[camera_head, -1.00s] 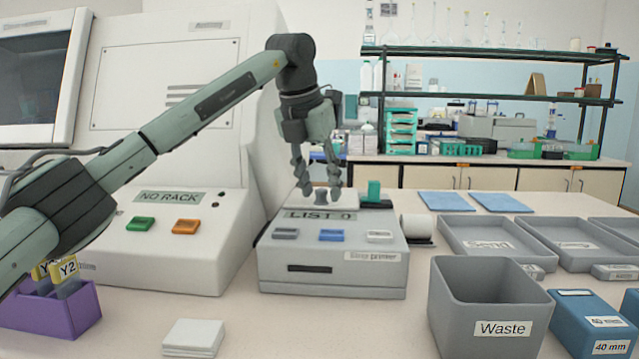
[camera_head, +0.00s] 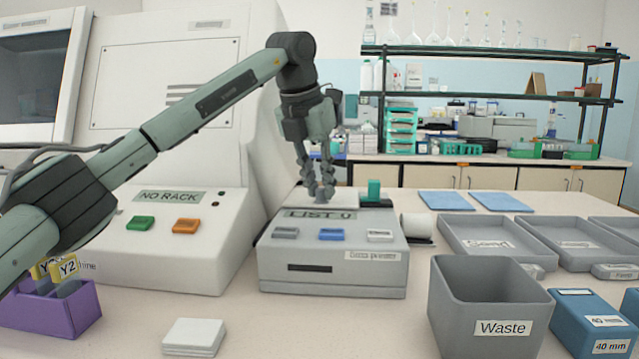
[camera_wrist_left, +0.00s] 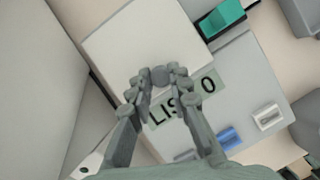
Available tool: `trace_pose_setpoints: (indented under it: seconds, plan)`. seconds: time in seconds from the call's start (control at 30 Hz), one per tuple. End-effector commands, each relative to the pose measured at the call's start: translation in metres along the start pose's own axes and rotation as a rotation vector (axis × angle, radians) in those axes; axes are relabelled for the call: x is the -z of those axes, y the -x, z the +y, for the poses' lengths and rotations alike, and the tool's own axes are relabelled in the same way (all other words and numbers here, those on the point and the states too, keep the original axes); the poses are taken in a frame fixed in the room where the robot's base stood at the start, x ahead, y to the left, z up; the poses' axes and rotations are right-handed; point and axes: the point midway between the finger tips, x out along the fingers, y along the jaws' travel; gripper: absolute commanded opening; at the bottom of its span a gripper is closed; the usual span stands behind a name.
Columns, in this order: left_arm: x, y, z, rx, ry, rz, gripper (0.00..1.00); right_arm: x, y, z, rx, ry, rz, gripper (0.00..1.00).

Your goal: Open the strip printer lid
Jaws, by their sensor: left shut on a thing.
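The strip printer (camera_head: 334,256) is a grey box on the bench, with a "LIST 0" display, several buttons and a front slot. Its pale lid (camera_wrist_left: 150,40) lies flat and closed at the back of its top. A round grey knob (camera_wrist_left: 160,75) stands on the lid near the display. My left gripper (camera_head: 321,192) reaches down from above and is shut on the knob; the wrist view shows its fingers (camera_wrist_left: 160,80) on both sides of it. In the head view the fingers mostly hide the knob. My right gripper is not in view.
A large white machine with a "NO RACK" display (camera_head: 168,196) stands close at left. The Waste bin (camera_head: 490,305) stands at front right.

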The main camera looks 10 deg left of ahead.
Motion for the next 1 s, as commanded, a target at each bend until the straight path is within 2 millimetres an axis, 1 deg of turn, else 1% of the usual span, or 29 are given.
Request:
trace_pose_setpoints:
  seconds: [0.03, 0.27, 0.47, 0.77, 1.0]
  plan:
    - [-0.003, 0.003, 0.001, -0.002, 0.000, -0.009, 0.00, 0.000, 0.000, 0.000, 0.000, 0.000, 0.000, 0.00]
    - [-0.007, 0.008, 0.002, -0.003, 0.002, -0.015, 0.00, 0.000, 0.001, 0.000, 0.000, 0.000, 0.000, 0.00]
    - [-0.015, 0.015, 0.004, -0.003, 0.003, -0.018, 0.00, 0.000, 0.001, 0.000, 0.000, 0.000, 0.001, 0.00]
    - [-0.035, 0.028, 0.011, -0.007, 0.005, -0.018, 0.00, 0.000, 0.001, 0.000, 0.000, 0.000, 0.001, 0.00]
    - [-0.049, 0.032, 0.016, -0.008, 0.006, -0.014, 0.00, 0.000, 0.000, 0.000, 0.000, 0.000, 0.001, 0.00]
